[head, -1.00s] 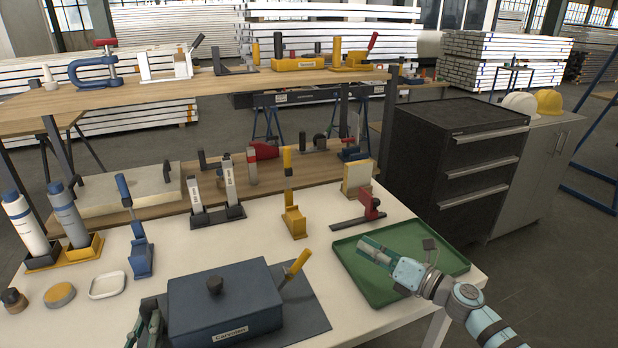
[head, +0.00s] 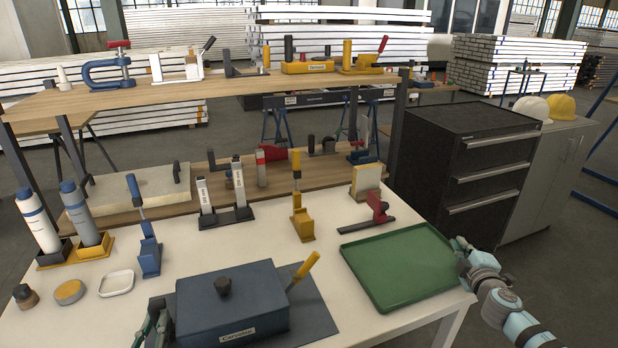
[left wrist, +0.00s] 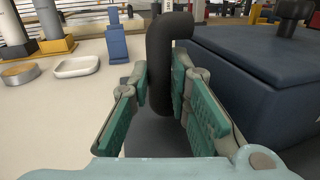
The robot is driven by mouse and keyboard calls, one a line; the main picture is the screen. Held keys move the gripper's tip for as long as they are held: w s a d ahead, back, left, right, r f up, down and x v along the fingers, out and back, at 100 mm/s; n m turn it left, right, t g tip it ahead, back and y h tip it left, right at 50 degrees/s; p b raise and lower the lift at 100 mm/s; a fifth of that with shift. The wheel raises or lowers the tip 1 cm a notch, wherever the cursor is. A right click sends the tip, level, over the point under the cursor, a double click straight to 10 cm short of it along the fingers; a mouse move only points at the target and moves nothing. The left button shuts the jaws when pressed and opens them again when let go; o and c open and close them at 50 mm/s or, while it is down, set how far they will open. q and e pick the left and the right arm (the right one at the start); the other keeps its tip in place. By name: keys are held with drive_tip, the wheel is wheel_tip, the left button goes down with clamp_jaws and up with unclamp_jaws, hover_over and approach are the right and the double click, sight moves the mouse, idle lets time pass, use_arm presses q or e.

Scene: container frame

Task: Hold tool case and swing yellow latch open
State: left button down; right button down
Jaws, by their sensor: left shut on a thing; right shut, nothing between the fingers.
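The tool case (head: 232,305) is a dark blue box with a black knob on its lid, on a dark mat (head: 312,312) at the table's front. Its yellow latch (head: 303,271) sticks up at the right side, leaning up and right. My left gripper (head: 160,314) is at the case's left side. In the left wrist view, its teal fingers are shut around a black upright handle (left wrist: 160,70) beside the case (left wrist: 260,70). My right gripper (head: 461,251) is shut and empty by the right edge of the green tray, well right of the latch.
The green tray (head: 405,283) lies empty right of the case. Behind the case stand a yellow clamp (head: 302,223), a blue clamp (head: 149,250), a red clamp (head: 378,212) and bottles (head: 85,218). A white dish (head: 117,283) is at left. Table is clear between case and tray.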

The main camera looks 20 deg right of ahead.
use_arm(q)
drive_tip(key=c, duration=1.4)
unclamp_jaws()
drive_tip(key=shift+r, duration=0.1)
use_arm(e)
drive_tip(key=shift+s+d, duration=0.1)
use_arm(q)
drive_tip(key=shift+s, duration=0.1)
